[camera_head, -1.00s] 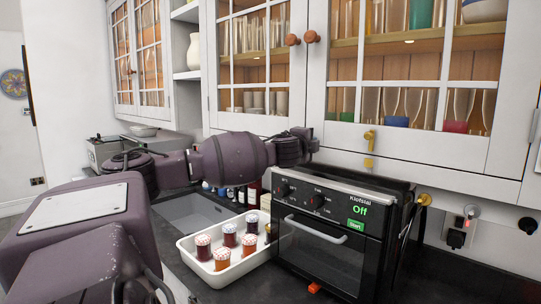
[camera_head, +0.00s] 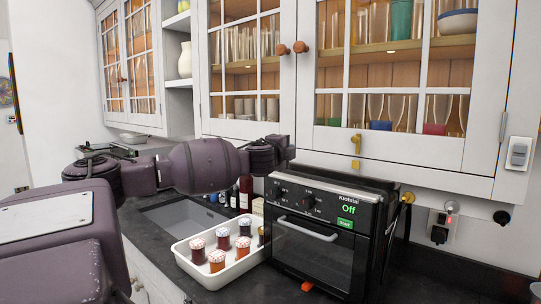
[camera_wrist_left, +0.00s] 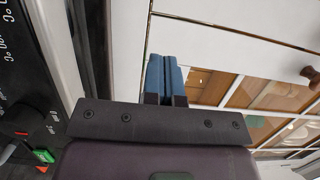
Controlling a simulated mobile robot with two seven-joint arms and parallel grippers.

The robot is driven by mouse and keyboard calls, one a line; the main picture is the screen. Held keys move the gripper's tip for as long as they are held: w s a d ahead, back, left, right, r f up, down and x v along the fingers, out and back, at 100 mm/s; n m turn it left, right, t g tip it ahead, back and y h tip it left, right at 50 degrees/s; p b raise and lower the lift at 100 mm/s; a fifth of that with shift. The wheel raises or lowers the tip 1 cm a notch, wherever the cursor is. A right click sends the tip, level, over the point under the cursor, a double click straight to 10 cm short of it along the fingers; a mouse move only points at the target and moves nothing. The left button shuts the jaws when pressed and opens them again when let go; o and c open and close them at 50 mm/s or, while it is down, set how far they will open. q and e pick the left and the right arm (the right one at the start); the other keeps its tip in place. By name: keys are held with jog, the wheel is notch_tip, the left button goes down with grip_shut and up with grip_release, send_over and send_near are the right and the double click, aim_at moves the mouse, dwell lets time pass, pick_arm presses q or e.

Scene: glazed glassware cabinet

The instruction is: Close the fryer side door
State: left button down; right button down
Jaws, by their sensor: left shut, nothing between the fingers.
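The black countertop fryer (camera_head: 318,241) stands on the dark counter, with "Off" on its display and a green start button. Its front door with a silver handle (camera_head: 306,229) looks closed. On its right side a dark panel edge (camera_head: 390,240) shows, seen at a steep angle; I cannot tell how far it stands open. My left gripper (camera_head: 287,150) is above the back left of the fryer, in front of the cabinet's lower edge. In the left wrist view its blue fingers (camera_wrist_left: 165,77) are together and empty, with the fryer's controls at the left. My right gripper is out of view.
Glazed cabinet doors (camera_head: 392,100) hang shut above. Sockets (camera_head: 440,229) are on the wall at right.

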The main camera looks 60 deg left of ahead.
pick_arm(q)
jog(key=s+d, duration=0.1)
jog(key=s, duration=0.6)
jog(key=shift+d+p, duration=0.4)
dwell(0.3)
